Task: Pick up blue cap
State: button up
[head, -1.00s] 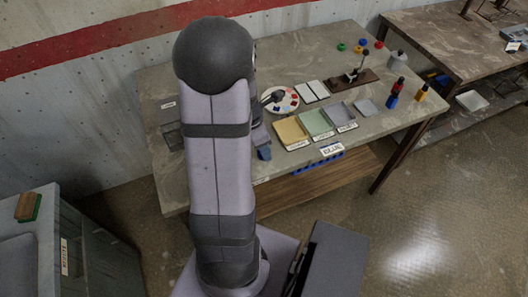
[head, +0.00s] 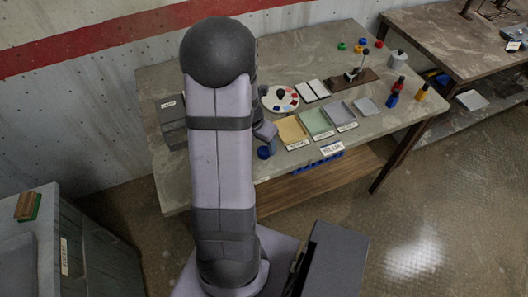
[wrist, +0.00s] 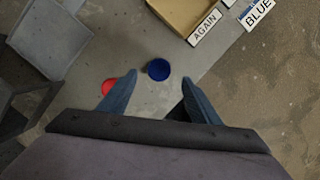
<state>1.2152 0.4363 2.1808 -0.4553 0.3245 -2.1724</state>
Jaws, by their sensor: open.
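The blue cap (wrist: 158,69) is a round, dark blue disc lying on the grey table near its edge. In the head view it shows as a small blue shape (head: 264,152) at the front edge, right of my arm. My gripper (wrist: 158,88) is open and empty. In the wrist view its two blue-grey fingers stand apart, with the cap just beyond their tips and between their lines. In the head view my arm hides most of the gripper. A red cap (wrist: 109,87) lies beside the left finger, partly covered by it.
A tan tray (wrist: 180,12) with an "AGAIN" label and a "BLUE" sign (wrist: 259,10) lie beyond the cap. A grey box (wrist: 45,35) stands at the left. The table edge drops to the floor at the right. Several small coloured items lie at the table's back.

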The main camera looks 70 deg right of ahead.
aim_at(264, 150)
jog(key=shift+b+x, duration=0.4)
jog(key=shift+x, duration=2.15)
jog(key=shift+w+d, duration=0.1)
jog(key=c, duration=0.9)
